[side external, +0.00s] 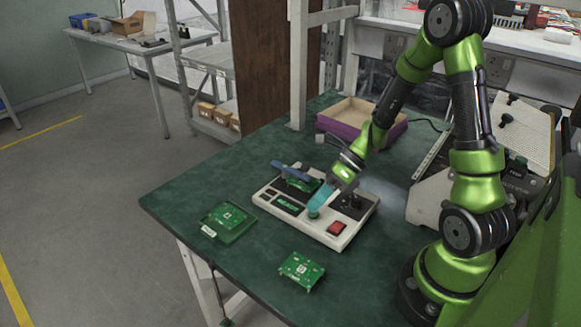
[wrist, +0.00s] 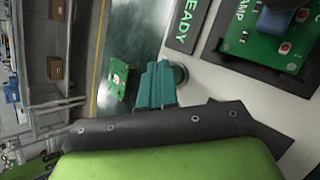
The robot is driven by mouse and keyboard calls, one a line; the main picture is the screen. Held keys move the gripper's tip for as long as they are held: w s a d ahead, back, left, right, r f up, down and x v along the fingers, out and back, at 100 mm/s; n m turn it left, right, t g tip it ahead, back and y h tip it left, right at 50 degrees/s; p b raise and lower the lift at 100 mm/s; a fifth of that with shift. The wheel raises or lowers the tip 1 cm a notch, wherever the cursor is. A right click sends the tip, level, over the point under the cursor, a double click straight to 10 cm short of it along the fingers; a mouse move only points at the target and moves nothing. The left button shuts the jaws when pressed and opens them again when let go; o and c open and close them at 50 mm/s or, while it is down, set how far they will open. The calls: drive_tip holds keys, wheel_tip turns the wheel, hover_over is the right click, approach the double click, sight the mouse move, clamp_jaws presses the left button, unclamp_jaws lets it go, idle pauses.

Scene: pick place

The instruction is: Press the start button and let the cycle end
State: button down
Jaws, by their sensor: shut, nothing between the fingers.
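The green button also shows in the wrist view (wrist: 181,73), right beside my fingertips. A small display (side external: 288,205) on the box reads READY in the wrist view (wrist: 187,24). My gripper (side external: 318,201) is shut and empty, its teal fingers pointing down just over the green button. I cannot tell whether they touch it. A green circuit board (wrist: 252,45) lies in the box's nest under a blue clamp (side external: 290,171).
One loose circuit board (side external: 229,216) lies in a green tray (side external: 238,233) left of the box. Another board (side external: 301,270) lies in front. A purple-sided open bin (side external: 385,133) stands behind. A grey machine (side external: 430,201) stands at right.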

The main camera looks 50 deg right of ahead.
drive_tip(key=shift+f, duration=0.3)
drive_tip(key=shift+r, duration=0.1)
idle(0.4)
drive_tip(key=shift+r, duration=0.75)
drive_tip(key=shift+r, duration=2.5)
